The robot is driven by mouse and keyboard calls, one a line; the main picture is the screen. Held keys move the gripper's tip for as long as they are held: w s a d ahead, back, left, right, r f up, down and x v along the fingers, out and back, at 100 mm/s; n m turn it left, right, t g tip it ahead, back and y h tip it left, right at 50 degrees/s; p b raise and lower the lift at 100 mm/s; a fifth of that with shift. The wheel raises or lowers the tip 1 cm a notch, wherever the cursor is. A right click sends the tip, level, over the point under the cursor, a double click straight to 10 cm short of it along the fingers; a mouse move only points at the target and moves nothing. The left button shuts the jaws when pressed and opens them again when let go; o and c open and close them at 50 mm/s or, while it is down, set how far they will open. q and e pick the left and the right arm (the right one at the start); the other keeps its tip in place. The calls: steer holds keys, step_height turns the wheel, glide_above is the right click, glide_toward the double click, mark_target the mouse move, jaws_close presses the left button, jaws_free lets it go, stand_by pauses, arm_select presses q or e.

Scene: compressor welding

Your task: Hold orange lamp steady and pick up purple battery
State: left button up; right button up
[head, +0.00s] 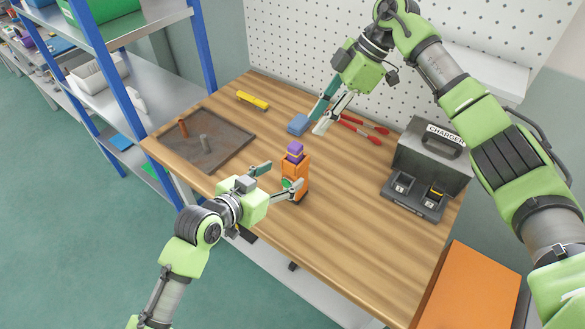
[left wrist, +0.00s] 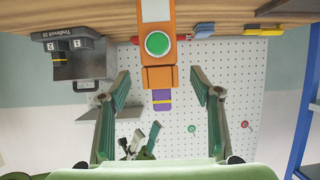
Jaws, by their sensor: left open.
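The orange lamp (head: 296,166) stands upright near the table's front edge, with the purple battery (head: 295,149) at its top. In the left wrist view, the lamp (left wrist: 158,18) appears upside down with a round green button, and the battery (left wrist: 161,99) points downward. My left gripper (head: 284,177) is open at the lamp, its fingers on either side. I cannot tell whether they touch it. My right gripper (head: 316,123) is open and empty, above the table behind the lamp. Its fingers also show in the left wrist view (left wrist: 146,135).
A charger (head: 430,153) stands at the right with a yellow-topped battery in one bay. A grey tray (head: 225,150) with two upright pieces lies left. A blue block (head: 298,124), red-handled tool (head: 362,131) and yellow item (head: 252,100) lie toward the back. The front right tabletop is clear.

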mark_target(289, 172)
arm_select(q)
steer(key=x, duration=0.7)
steer(key=shift+d, duration=0.1)
steer(key=shift+c, duration=0.3)
